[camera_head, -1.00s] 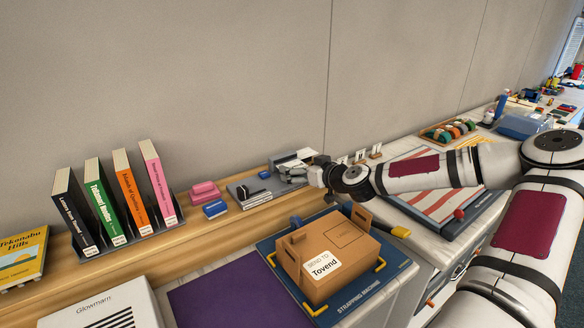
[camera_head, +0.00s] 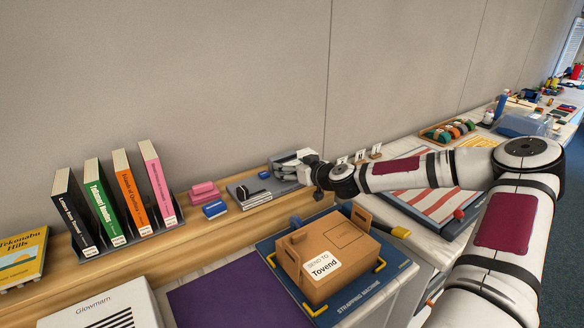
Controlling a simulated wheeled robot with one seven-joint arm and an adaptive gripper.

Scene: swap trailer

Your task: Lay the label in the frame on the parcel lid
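The parcel (camera_head: 330,282) is a brown cardboard box on the blue strapping machine board (camera_head: 352,308). My gripper (camera_head: 277,165) is at the wooden shelf behind the parcel, over or beside a grey tray. Its fingers are small and partly hidden, so I cannot tell whether it is open or holds anything.
Beside my gripper on the shelf (camera_head: 240,216) are a dark grey pad (camera_head: 242,197), a blue block (camera_head: 214,209) and pink blocks (camera_head: 204,191). Books (camera_head: 114,204) stand to the left. Yellow clamps (camera_head: 400,232) edge the parcel.

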